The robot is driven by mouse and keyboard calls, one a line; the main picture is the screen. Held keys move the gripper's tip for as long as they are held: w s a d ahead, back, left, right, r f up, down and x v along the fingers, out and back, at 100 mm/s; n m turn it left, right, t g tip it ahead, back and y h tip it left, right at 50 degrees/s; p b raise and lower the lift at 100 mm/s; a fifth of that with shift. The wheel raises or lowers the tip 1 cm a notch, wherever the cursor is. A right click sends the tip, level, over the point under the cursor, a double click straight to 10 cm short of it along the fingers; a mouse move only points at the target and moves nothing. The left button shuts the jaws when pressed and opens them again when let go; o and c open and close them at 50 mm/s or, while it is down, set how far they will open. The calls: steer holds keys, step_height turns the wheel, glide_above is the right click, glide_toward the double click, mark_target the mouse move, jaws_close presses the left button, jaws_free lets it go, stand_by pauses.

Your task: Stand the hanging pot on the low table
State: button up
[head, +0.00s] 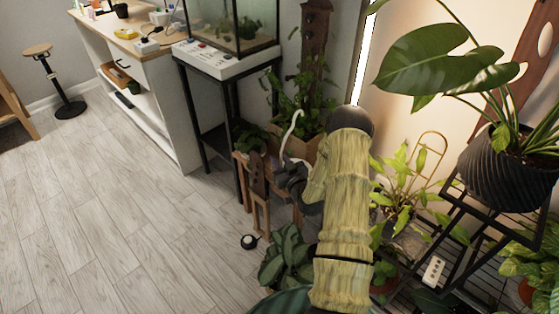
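My arm, with a straw-like surface, rises through the middle of the head view. My dark gripper (292,178) is at its left side, over small brown wooden furniture. A white curved hook (292,130) stands up just above the gripper; I cannot tell whether the gripper holds it. I cannot make out a hanging pot for certain; my arm and gripper cover part of this area. A small brown wooden piece with legs (264,208) stands below and left of the gripper; it may be the low table. Its top is largely hidden.
A black stand (233,101) with a glass tank (238,25) is behind, left of the gripper. A leafy plant (287,257) stands in front. A ribbed black pot (508,175) sits on a black rack at right. The wooden floor (120,235) at left is clear.

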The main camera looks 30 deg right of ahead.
steer(key=shift+r, duration=0.1)
steer(key=s+p, duration=0.1)
steer(key=s, duration=1.1)
steer(key=shift+d, duration=0.1)
stand_by(0.3)
